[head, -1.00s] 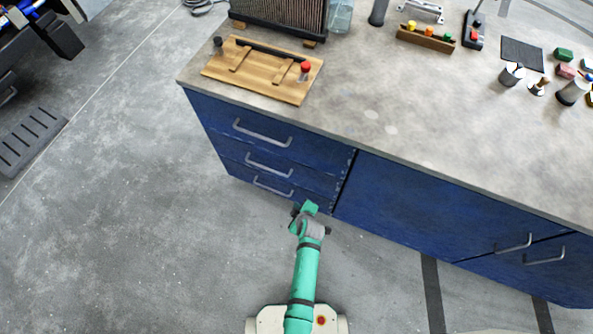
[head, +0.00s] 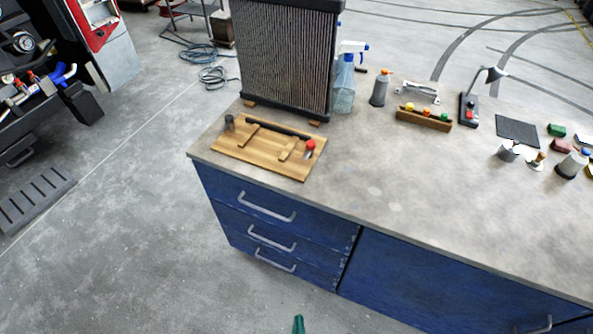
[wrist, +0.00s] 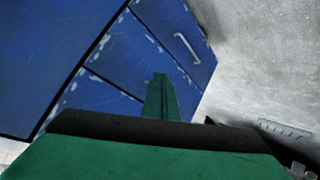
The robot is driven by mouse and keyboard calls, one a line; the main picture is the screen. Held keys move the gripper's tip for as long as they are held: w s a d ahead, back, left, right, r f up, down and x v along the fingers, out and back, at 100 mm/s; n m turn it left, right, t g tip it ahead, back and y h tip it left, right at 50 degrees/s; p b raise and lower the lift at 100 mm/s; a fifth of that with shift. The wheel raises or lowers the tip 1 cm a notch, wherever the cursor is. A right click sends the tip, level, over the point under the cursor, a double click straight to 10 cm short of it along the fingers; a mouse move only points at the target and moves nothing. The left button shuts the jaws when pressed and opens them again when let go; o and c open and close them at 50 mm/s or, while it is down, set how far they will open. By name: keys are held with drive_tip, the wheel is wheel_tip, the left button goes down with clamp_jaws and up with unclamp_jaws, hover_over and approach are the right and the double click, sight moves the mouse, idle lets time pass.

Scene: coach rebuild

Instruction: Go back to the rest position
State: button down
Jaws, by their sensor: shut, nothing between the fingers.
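My gripper (wrist: 160,82) shows in the wrist view as a narrow green piece beyond a dark bar and a wide green body. Its fingers are together, with nothing seen between them. It points toward the blue cabinet front (wrist: 110,62), in front of the drawers; I cannot tell the exact gap. In the head view only a small green tip of my arm (head: 298,324) shows at the bottom edge, over the floor. The rest of the arm is out of that picture.
The blue cabinet's drawers (head: 268,238) look shut. Its worktop (head: 400,190) holds a wooden board (head: 232,150), a radiator (head: 285,60), a spray bottle (head: 344,90) and several small items at right. The grey floor (head: 130,240) left of the cabinet is clear.

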drive_tip(key=s+r+m+t, duration=0.2)
drive_tip(key=s+r, duration=0.3)
drive_tip(key=r, duration=0.7)
drive_tip(key=s+r+m+t, duration=0.2)
drive_tip(key=s+r, duration=0.3)
drive_tip(key=r, duration=0.8)
drive_tip(key=shift+a+m, duration=0.35)
drive_tip(key=shift+m, duration=0.15)
drive_tip(key=shift+r, duration=0.1)
